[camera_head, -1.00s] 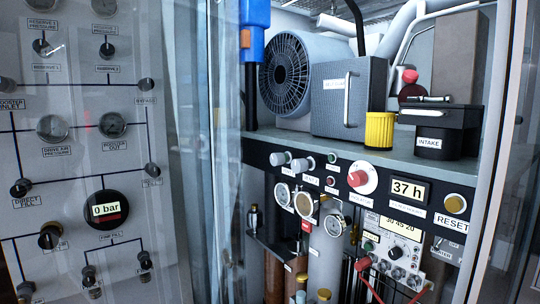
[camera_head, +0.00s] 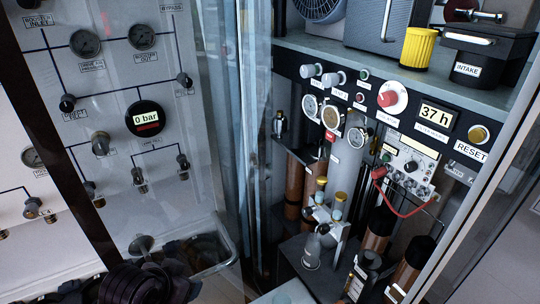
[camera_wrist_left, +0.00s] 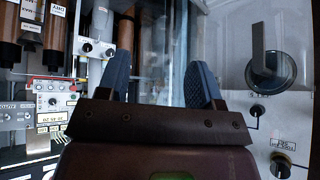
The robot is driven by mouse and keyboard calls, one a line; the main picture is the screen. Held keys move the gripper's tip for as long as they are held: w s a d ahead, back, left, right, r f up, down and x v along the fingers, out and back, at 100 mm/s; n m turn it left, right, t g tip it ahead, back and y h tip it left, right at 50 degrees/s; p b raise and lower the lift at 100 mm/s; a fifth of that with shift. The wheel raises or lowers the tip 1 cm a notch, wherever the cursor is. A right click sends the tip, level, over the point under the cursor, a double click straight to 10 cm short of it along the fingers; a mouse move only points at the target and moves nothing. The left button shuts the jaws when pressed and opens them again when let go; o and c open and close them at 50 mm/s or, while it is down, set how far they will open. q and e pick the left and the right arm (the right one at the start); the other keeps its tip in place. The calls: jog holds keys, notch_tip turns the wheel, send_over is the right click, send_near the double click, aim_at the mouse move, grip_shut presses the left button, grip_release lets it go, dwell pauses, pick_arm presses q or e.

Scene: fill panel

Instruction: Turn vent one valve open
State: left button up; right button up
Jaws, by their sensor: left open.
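A grey fill panel (camera_head: 215,120) with valve knobs, gauges and black lines stands at the left in the head view. Its round black display (camera_head: 145,119) reads 0 bar. Small valve knobs (camera_head: 139,177) and (camera_head: 183,163) hang below it, and a larger knob (camera_head: 100,144) is to its left. My left gripper (camera_wrist_left: 160,75) is open and empty in the left wrist view. A round lever knob (camera_wrist_left: 270,70) is right of its fingers, apart from them. My right gripper is not in view.
A compressor cabinet (camera_head: 330,52) with gauges, a red-and-white dial (camera_head: 392,97) and bottles stands to the right. A clear glass edge lies between it and the panel. A metal rail (camera_head: 226,250) crosses low at the panel's foot.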

pick_arm(q)
jog(key=w+d+r+m+t+h, duration=0.2)
jog(key=w+d+r+m, duration=0.35)
jog(key=w, duration=0.55)
jog(key=m+t+h, duration=0.3)
jog(key=m+h, duration=0.2)
jog(key=m, duration=0.1)
send_near(305, 70)
jog(key=shift+p+x, duration=1.15)
jog(key=shift+x, duration=3.85)
